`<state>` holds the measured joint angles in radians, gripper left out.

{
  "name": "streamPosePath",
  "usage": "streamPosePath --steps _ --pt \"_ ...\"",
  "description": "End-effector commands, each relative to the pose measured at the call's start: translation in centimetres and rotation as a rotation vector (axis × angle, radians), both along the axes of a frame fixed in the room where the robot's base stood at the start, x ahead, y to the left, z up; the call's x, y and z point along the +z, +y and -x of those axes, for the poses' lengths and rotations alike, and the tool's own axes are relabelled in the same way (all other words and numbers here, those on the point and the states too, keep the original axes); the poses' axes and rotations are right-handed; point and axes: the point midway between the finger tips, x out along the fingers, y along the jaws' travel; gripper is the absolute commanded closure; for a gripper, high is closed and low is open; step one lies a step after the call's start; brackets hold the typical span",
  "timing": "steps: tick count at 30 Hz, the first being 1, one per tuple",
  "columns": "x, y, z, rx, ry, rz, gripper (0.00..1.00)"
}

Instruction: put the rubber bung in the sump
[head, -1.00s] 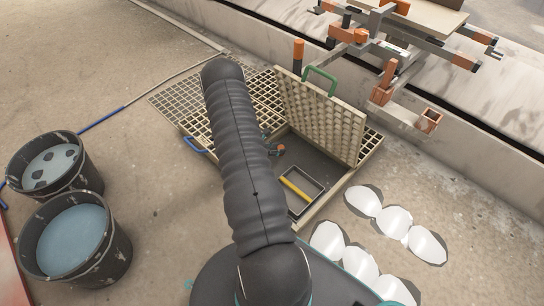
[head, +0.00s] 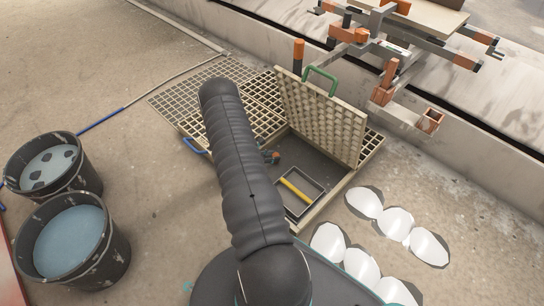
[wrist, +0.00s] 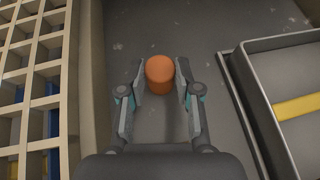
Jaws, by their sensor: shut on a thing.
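The rubber bung, an orange cylinder (wrist: 160,72), is between the two fingertips of my gripper (wrist: 161,84) in the wrist view. The fingers are shut on its sides. Dark grey floor of the sunken pit, which I take as the sump (head: 312,165), lies beneath it; I cannot tell whether the bung touches that floor. In the head view my gripper (head: 271,157) shows small beside my black arm, inside the pit opening, left of the raised grating panel. My arm hides the pit's left part in that view.
The hinged grating (head: 322,118) with a green handle stands raised over the pit. A dark tray (head: 299,209) with a yellow bar (head: 296,189) lies in the pit, right of the gripper. Flat grating (head: 185,100) borders the left. Two buckets (head: 70,240) stand far left.

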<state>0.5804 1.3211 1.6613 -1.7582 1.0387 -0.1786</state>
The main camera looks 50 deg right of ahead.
Motion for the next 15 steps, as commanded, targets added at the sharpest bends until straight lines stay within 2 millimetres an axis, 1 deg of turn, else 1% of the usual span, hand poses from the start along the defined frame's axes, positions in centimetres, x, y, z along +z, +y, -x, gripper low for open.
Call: streamPosePath --steps 1,2,3,11,15 --pt "-0.03 0.0 0.01 0.0 0.0 0.0 0.6" --pt "-0.01 0.0 0.0 0.0 0.0 0.0 0.52" --pt "-0.02 -0.01 0.01 0.0 0.0 0.0 0.42" --pt "0.0 -0.02 0.02 0.0 0.0 0.0 0.42" --pt "0.42 0.06 -0.06 0.0 -0.001 0.0 0.42"
